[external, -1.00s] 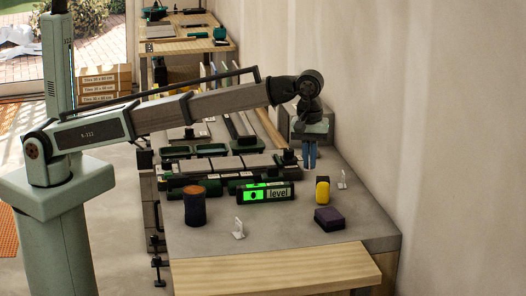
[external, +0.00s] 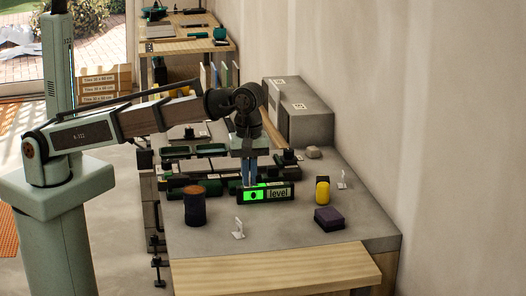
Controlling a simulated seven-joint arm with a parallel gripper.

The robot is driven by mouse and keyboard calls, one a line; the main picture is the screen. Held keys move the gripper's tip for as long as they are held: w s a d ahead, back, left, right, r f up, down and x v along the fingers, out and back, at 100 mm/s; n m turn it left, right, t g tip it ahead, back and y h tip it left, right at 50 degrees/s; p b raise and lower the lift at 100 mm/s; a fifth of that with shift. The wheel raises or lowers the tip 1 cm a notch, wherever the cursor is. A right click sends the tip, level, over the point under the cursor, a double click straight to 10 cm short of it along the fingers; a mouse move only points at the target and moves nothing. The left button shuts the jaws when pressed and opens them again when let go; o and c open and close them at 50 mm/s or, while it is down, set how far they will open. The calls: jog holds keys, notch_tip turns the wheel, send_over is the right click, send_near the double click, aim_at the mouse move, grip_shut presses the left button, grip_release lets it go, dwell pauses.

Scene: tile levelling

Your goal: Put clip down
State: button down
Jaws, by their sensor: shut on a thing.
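My gripper (external: 249,182) points down with its blue fingers over the tile row, just behind the green-lit level (external: 265,193) as seen here. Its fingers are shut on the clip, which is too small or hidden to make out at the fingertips. The level's lower front hides whatever lies directly under the tips, so I cannot tell if the clip touches the tiles. One white clip-like piece (external: 238,229) stands on the grey bench in front of the level. Another white piece (external: 342,180) stands at the right.
A dark round container (external: 195,207), a yellow-and-black item (external: 322,191) and a purple block (external: 328,219) stand around the level. Green trays (external: 210,150) lie behind the tiles. Grey boxes (external: 305,123) stand by the wall. The front bench (external: 300,245) is mostly clear.

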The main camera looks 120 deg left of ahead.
aim_at(250, 221)
jog(key=shift+f, duration=5)
jog(key=shift+f, duration=0.1)
jog(key=c, duration=1.2)
grip_release()
jog(key=shift+c, duration=0.2)
notch_tip(250, 221, up, 12)
jog(key=shift+r, duration=0.1)
